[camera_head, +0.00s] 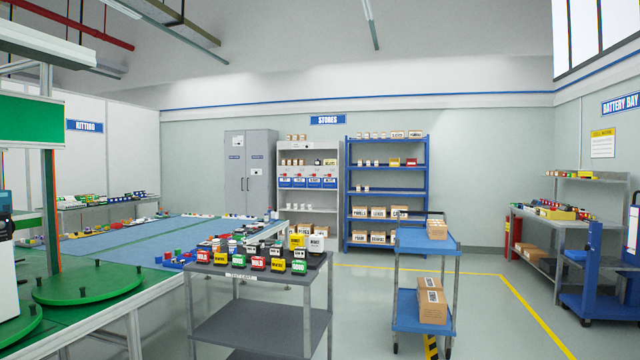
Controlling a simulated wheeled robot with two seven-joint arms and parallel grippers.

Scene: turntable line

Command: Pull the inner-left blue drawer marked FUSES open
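A row of small blue drawers (315,183) sits in the light grey open shelving unit (308,207) under the STORES sign, far off at the back wall. Each drawer has a white label on its front, too small to read from here, so I cannot make out the FUSES marking. The inner-left drawer (300,183) is second from the left in the row. The drawer fronts look flush with each other. Neither of my grippers is in view.
A dark grey cart (265,318) with coloured boxes stands close in front. A blue cart (411,240) with cartons stands right of it. Green turntables (88,285) and a blue-topped table (150,236) are at left. Grey floor (480,320) with yellow lines is open at right.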

